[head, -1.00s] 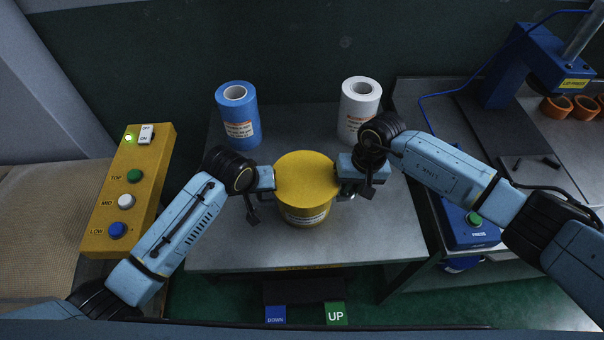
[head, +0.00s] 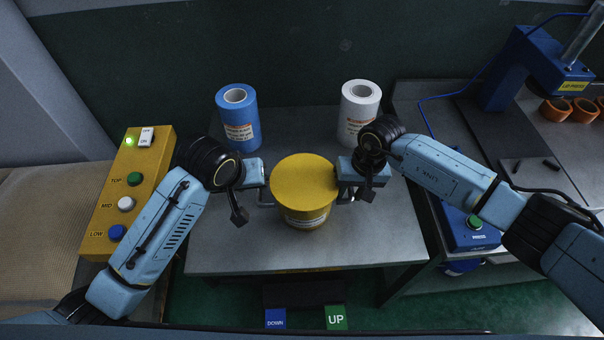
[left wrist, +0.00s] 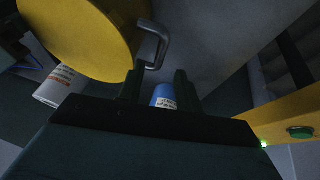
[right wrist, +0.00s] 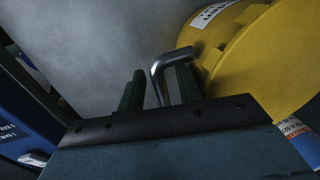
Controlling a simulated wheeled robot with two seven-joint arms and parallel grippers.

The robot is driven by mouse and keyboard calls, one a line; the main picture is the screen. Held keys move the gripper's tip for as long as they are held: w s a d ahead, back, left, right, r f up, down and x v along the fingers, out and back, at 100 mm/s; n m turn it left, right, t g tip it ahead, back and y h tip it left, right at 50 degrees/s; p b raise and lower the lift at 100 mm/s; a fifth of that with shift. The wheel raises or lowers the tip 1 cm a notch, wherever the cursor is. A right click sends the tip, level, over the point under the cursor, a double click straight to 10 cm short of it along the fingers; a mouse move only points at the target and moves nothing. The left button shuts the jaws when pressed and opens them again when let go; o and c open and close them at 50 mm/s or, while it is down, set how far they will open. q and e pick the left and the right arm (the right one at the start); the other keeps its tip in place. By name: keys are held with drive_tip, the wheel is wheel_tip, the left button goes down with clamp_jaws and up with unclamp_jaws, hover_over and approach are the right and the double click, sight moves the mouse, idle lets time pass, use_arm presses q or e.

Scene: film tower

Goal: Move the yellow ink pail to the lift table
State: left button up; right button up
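The yellow ink pail (head: 305,182) stands upright on the grey metal table (head: 225,240), its round yellow lid up and a grey handle on each side. My left gripper (head: 262,190) is left of the pail. In the left wrist view its fingers (left wrist: 160,85) are apart and empty, with the left handle (left wrist: 158,38) just beyond the tips. My right gripper (head: 345,192) is at the pail's right side. In the right wrist view its fingers (right wrist: 159,85) are apart, with the right handle (right wrist: 156,68) between them. I cannot tell whether they touch it.
A blue roll (head: 238,118) and a white roll (head: 359,112) stand behind the pail. A yellow button box (head: 105,220) is at left. DOWN (head: 275,318) and UP (head: 336,316) pedals are below the table's front. A blue press (head: 520,70) stands on the right bench.

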use_arm(q)
drive_tip(key=v, duration=0.4)
drive_tip(key=shift+r, duration=0.15)
use_arm(e)
wheel_tip(320, 180, up, 12)
drive_tip(key=d, duration=0.2)
drive_tip(key=shift+w+f, duration=0.1)
